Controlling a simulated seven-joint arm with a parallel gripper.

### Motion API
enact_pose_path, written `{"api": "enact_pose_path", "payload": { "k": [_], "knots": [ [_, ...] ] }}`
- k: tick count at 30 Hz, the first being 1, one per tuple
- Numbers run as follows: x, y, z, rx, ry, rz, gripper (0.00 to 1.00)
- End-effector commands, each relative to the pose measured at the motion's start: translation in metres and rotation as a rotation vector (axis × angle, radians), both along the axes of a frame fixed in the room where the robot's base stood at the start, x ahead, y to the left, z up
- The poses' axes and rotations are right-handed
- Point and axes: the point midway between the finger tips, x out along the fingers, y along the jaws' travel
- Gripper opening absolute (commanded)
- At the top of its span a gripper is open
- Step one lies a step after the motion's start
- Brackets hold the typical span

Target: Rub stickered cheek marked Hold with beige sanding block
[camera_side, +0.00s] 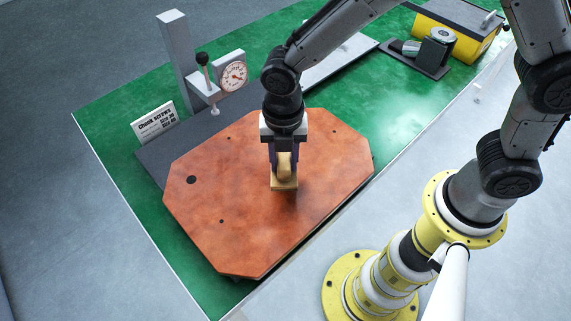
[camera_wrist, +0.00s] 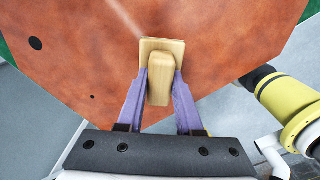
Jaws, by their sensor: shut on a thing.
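The beige sanding block (camera_side: 284,183) is at the middle of a large reddish-brown octagonal panel (camera_side: 230,235). My gripper (camera_side: 285,165) is shut on the block's raised grip, above the panel. In the wrist view, the purple fingers of my gripper (camera_wrist: 160,85) close on both sides of the grip of the sanding block (camera_wrist: 163,55). The block's flat base appears to be on or just over the panel (camera_wrist: 85,60); I cannot tell if it touches. No sticker or cheek marked Hold can be made out.
A dial gauge stand (camera_side: 178,60) and a white sign reading "Cheek screws" (camera_side: 154,122) stand behind the panel on the green mat (camera_side: 115,115). A yellow box (camera_side: 460,28) and a dark tray with small items (camera_side: 428,55) are at the back right.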

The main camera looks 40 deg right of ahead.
Motion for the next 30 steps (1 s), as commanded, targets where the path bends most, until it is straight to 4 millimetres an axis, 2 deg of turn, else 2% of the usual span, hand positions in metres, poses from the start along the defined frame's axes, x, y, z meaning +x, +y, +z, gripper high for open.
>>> {"api": "enact_pose_path", "payload": {
  "k": [15,30],
  "knots": [
    [0.001,0.000,0.046,0.003,-0.004,0.000,0.00],
    [0.001,0.000,0.048,0.002,-0.003,0.000,0.00]
  ]
}}
